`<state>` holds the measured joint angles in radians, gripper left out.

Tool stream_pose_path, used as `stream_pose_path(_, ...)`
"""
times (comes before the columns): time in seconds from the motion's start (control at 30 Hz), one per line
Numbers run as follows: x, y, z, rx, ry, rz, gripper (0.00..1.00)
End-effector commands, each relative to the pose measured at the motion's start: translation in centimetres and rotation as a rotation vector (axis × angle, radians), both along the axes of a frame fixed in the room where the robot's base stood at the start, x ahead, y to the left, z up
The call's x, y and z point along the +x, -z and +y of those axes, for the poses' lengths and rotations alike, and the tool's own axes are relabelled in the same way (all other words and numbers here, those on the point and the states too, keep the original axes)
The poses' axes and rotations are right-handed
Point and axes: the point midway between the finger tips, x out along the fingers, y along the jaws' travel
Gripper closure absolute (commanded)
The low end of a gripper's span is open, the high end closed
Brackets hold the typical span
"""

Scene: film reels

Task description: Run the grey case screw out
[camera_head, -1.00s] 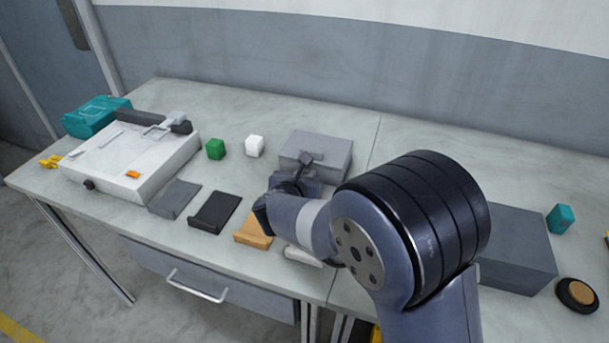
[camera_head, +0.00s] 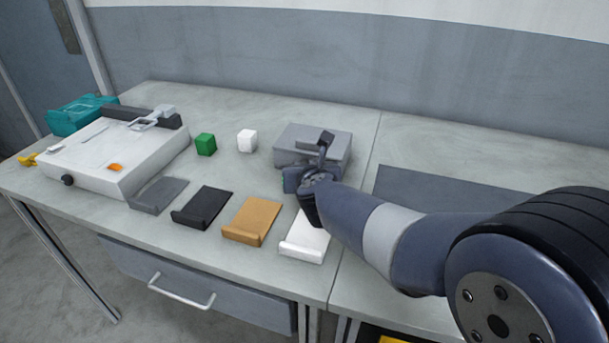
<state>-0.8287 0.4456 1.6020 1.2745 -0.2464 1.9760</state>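The grey case (camera_head: 296,140) is a flat-topped box standing toward the back of the bench, left of the table seam. My gripper (camera_head: 326,150) is at the case's front right part, with a dark finger over its top. The arm comes in from the lower right and covers the case's front right side. The screw cannot be made out; the gripper and wrist may hide it. I cannot tell whether the fingers are open or shut.
A green cube (camera_head: 205,144) and a white cube (camera_head: 247,140) stand left of the case. Grey (camera_head: 158,194), black (camera_head: 203,206), tan (camera_head: 252,219) and white (camera_head: 306,240) holders line the front. A white machine (camera_head: 110,155) and teal box (camera_head: 80,115) stand at left.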

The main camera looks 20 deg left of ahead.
Motion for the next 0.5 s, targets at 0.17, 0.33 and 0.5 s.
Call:
stream_pose_path(0.17, -0.02, -0.09, 0.02, -0.001, -0.005, -0.001, 1.0)
stream_pose_path(0.33, -0.02, -0.08, 0.02, -0.001, -0.005, -0.001, 0.78)
stream_pose_path(0.5, -0.01, -0.06, 0.0, -0.001, -0.004, 0.0, 0.64)
